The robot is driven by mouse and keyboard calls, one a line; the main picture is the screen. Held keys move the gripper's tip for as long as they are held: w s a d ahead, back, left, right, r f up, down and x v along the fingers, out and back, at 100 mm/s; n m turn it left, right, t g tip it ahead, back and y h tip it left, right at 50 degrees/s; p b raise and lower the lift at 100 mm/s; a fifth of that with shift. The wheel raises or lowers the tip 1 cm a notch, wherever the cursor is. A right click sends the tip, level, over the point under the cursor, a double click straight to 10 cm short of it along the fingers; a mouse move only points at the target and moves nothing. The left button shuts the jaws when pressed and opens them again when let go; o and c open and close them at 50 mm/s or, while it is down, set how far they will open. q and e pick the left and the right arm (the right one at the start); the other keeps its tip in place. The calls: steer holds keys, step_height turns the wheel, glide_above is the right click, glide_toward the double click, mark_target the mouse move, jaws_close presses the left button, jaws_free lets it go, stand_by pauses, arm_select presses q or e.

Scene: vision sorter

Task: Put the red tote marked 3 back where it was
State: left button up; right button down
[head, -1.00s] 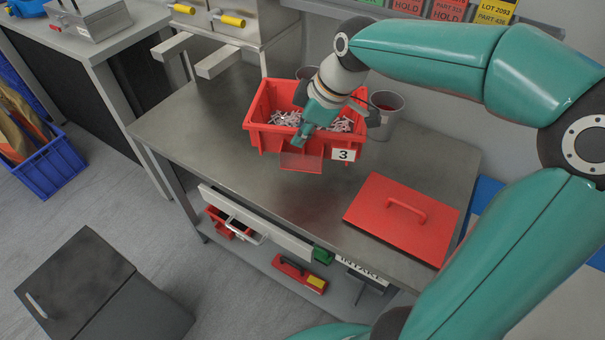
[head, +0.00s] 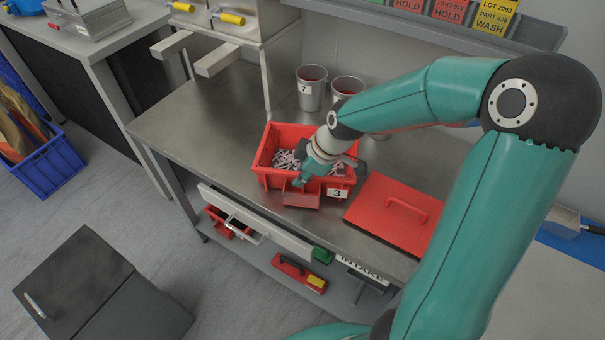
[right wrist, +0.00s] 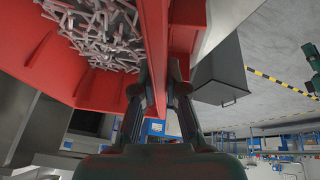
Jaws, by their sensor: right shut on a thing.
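The red tote marked 3 (head: 273,180) is at the front part of the grey workbench (head: 190,125), full of small pale metal parts (head: 285,160). Its white label 3 (head: 337,194) faces the front. My right gripper (head: 302,180) reaches down over the tote's front side. In the right wrist view its fingers (right wrist: 163,85) straddle a red wall of the tote (right wrist: 155,35), shut on it, with the metal parts (right wrist: 105,35) to the left. Whether the tote rests on the bench or hangs just above it I cannot tell. My left gripper is out of view.
A red lid with a handle (head: 375,222) lies right of the tote, close to it. Two grey metal cups, one marked 7 (head: 311,95), stand behind. The bench's left part is clear.

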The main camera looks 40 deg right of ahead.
steer(key=shift+r, duration=0.1)
steer(key=c, duration=1.2)
jaws_free()
steer(key=shift+s+r, duration=0.15)
steer(key=shift+r, duration=0.25)
steer(key=v, duration=1.1)
steer(key=shift+s, duration=0.1)
